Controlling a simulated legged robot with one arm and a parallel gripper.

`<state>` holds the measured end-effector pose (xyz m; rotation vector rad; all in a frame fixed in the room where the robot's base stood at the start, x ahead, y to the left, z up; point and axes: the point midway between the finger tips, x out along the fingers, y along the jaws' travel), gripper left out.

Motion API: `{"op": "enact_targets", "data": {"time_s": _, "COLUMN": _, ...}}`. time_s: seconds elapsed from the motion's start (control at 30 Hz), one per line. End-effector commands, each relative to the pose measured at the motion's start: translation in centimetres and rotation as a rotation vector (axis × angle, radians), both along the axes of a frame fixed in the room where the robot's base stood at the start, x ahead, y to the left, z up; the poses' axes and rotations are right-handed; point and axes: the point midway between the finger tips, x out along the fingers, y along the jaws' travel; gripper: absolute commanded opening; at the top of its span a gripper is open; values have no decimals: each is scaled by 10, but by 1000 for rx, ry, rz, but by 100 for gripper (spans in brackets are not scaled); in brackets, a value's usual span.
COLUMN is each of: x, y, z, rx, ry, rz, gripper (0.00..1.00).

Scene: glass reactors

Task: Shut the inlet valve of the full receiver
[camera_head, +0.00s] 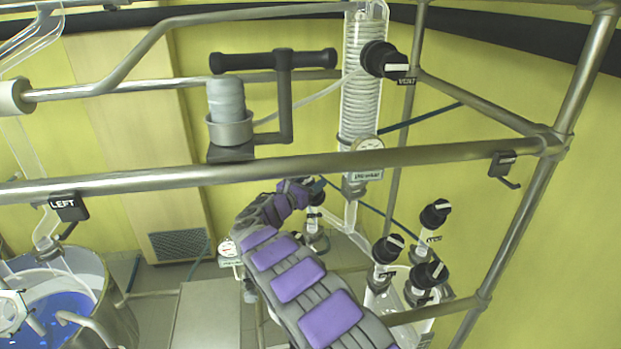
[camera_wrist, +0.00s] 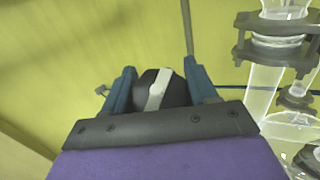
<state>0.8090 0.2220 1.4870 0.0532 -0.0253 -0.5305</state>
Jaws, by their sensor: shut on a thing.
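The white bar stands nearly upright in that view, leaning slightly right. In the head view, a glass piece (camera_head: 316,222) hangs below the gripped valve. The fill of the receivers is too small or hidden to tell.
Several other black knobs (camera_head: 388,249) stand on glassware at the right. A vent knob (camera_head: 380,59) is high on the coil condenser (camera_head: 362,100). A metal rail (camera_head: 270,172) crosses in front. A vessel with blue liquid (camera_head: 60,310) stands lower left, under a LEFT tag (camera_head: 69,206).

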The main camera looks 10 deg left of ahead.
Motion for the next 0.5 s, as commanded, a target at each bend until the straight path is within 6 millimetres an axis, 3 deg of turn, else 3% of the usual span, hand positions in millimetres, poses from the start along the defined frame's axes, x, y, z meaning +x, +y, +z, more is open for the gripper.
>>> {"op": "enact_targets", "data": {"time_s": 0.5, "x": -2, "y": 2, "z": 2, "rx": 35, "ry": -18, "rz": -56, "gripper": 27}}
